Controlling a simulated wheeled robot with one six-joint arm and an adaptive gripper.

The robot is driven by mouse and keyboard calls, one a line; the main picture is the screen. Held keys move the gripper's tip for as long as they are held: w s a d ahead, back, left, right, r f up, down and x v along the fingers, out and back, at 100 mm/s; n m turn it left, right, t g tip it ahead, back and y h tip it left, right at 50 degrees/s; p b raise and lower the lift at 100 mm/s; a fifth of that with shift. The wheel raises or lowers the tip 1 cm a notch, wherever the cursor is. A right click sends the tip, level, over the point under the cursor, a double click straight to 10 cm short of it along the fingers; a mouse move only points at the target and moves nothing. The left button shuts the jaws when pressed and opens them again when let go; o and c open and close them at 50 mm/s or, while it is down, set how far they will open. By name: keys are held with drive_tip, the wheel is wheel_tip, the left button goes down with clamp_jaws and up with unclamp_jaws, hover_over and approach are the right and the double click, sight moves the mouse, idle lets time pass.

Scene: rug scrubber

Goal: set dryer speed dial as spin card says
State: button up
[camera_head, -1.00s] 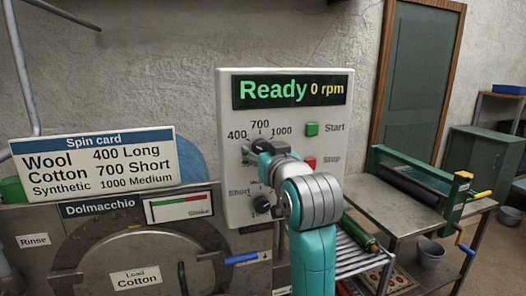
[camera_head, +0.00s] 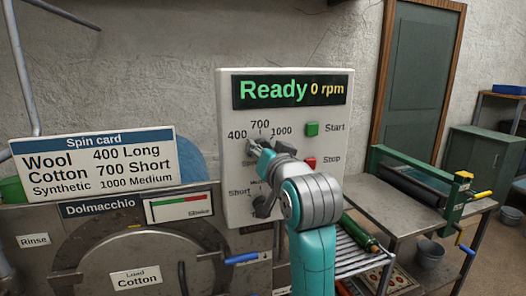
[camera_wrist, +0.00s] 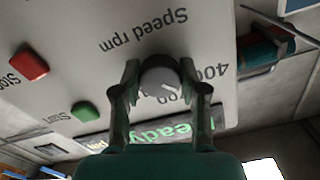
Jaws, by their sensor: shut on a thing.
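The white control panel (camera_head: 290,190) carries a speed dial (camera_wrist: 160,76) under the marks 400, 700 and 1000. My gripper (camera_head: 256,148) is at this dial; in the wrist view its fingers (camera_wrist: 162,84) are shut on the dial, one on each side. A pale line shows on the dial, but the mark it points at is hard to tell. The display (camera_head: 290,91) reads "Ready 0 rpm". The spin card (camera_head: 95,163) reads Wool 400 Long, Cotton 700 Short, Synthetic 1000 Medium. A load label (camera_head: 136,279) on the machine reads Cotton.
A green Start button (camera_head: 312,129) and a red Stop button (camera_head: 310,162) sit right of the dial. A lower dark knob (camera_head: 264,206), by the word Short, is close under my arm. A roller wringer (camera_head: 420,180) stands on a metal table at the right.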

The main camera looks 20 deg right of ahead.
drive_tip(key=shift+m, duration=3.8)
drive_tip(key=o, duration=1.1)
drive_tip(key=s, duration=1.2)
